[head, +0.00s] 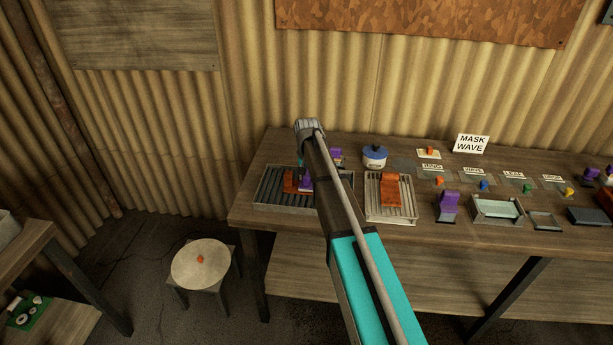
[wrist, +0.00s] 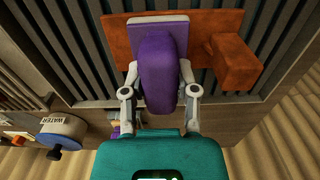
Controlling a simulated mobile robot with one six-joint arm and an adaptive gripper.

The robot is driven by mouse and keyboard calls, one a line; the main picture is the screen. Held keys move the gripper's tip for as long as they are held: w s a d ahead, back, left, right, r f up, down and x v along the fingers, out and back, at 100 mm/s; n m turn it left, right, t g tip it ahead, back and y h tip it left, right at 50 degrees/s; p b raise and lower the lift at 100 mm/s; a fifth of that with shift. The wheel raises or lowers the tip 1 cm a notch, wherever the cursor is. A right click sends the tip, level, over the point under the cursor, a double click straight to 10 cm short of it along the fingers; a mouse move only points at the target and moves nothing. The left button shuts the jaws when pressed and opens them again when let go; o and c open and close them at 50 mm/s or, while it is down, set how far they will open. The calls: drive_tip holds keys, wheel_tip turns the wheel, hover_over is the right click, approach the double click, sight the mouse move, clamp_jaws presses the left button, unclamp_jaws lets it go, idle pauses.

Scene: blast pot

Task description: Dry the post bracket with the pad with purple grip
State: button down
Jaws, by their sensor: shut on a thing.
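My gripper (wrist: 160,95) is shut on the purple grip of a pad (wrist: 162,75), seen in the wrist view. The pad's pale flat base lies over a rust-orange bracket (wrist: 117,42); I cannot tell whether it touches or hovers just above. The bracket is a flat plate with a thick block standing up from it (wrist: 232,65), and I take it for the post bracket. It lies on a dark slatted tray (wrist: 72,70). In the head view the bracket (head: 290,182) shows at the left of the bench, partly hidden by my arm. The pad hides the plate's middle.
A paler slatted rack (head: 378,214) with another orange bracket (head: 390,190) stands right of the tray. A blue-lidded WATER pot (head: 375,157) is behind. Another purple-grip pad (head: 448,203), a shallow glassy tray (head: 497,210) and labelled cards stand farther right. A stool (head: 201,263) is at front left.

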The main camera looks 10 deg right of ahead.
drive_tip(key=shift+r+p, duration=3)
drive_tip(key=shift+r, duration=0.25)
